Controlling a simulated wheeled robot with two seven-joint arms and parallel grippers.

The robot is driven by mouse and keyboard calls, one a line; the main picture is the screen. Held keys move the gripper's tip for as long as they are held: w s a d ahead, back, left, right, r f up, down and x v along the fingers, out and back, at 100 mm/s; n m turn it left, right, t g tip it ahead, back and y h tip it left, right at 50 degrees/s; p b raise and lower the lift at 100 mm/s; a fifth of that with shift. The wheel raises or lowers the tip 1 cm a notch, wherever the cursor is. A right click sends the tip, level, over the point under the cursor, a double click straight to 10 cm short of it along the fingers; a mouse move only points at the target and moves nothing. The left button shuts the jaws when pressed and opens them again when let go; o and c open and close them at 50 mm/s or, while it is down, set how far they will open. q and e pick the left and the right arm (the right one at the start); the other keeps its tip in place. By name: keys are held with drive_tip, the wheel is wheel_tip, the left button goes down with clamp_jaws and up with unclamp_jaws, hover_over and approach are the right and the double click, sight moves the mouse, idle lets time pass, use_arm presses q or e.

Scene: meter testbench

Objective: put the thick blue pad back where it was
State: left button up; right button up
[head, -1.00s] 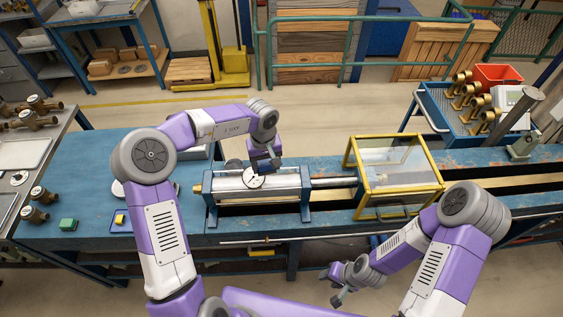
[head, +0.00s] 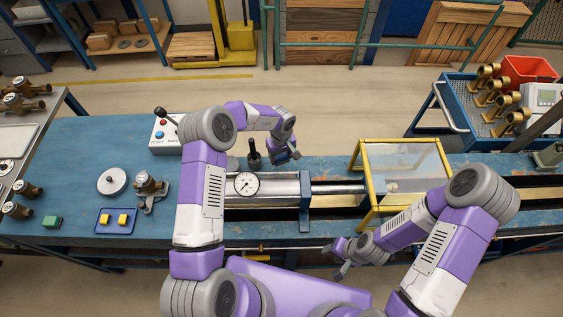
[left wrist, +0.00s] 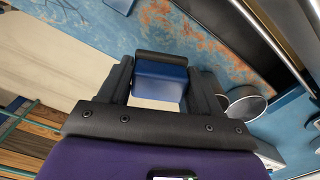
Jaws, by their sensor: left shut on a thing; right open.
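My left gripper (head: 287,154) is shut on the thick blue pad, over the back part of the bench behind the metal cylinder fixture. In the left wrist view the blue pad (left wrist: 160,80) sits between the two dark fingers of my left gripper (left wrist: 162,88), with a dark strip along its top edge. In the head view the pad is small and mostly hidden by the gripper. My right gripper (head: 340,258) is open and empty, low in front of the bench's front edge.
The cylinder fixture with a round gauge (head: 246,183) and a yellow-framed clear box (head: 405,165) stand on the bench. A dark upright tool (head: 254,153) is close to my left gripper.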

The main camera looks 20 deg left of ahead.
sight(281, 168)
use_arm(q)
drive_tip(key=shift+s+f, duration=0.2)
drive_tip(key=shift+f, duration=0.4)
wheel_tip(281, 168, down, 4)
drive_tip(key=shift+w+r, duration=0.15)
drive_tip(key=shift+r, duration=0.05)
drive_tip(key=o, duration=1)
drive_tip(key=shift+f, duration=0.15)
drive_tip(key=shift+r, duration=0.2)
wheel_tip(281, 168, up, 12)
drive_tip(key=shift+r, duration=0.1)
